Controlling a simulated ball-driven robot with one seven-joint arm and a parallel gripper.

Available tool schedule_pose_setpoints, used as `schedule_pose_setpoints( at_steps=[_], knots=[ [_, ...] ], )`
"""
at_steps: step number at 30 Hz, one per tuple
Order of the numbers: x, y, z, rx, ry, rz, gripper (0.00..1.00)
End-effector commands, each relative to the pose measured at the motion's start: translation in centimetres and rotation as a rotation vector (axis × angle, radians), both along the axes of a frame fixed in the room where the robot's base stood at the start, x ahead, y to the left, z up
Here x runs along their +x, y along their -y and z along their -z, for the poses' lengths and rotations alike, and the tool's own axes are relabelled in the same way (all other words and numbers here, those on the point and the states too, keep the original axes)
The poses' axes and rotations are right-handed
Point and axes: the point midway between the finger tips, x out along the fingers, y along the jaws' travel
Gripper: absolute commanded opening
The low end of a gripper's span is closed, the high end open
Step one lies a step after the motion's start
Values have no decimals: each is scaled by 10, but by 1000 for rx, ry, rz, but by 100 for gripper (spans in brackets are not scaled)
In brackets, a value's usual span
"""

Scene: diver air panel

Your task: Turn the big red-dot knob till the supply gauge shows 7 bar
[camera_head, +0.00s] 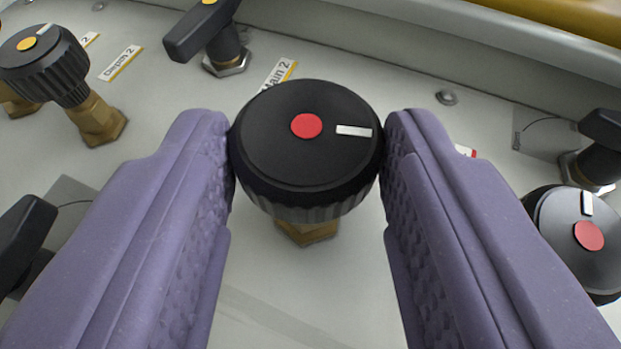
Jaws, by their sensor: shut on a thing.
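The big black knob with a red dot (302,165) stands on a brass stem in the middle of the camera_head view. Its white pointer mark lies right of the dot and points to the right of the picture. My gripper (308,150) has its two purple padded fingers on the left and right sides of this knob, shut on its ridged rim. The supply gauge is not in view, so its reading cannot be seen.
A smaller red-dot knob (585,240) is at the right, near my right finger. A yellow-dot knob (45,65) is at the upper left. Black lever handles (203,28) stand at the top, left and right edges. A raised panel edge (470,35) runs along the back.

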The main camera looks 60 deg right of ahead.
Motion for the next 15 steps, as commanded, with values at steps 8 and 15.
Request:
schedule_pose_setpoints(
  at_steps=[8, 15],
  knots=[
    [9, -7, 1, -6, 18, 104, 15],
    [6, -5, -3, 0, 12, 159, 15]
  ],
)
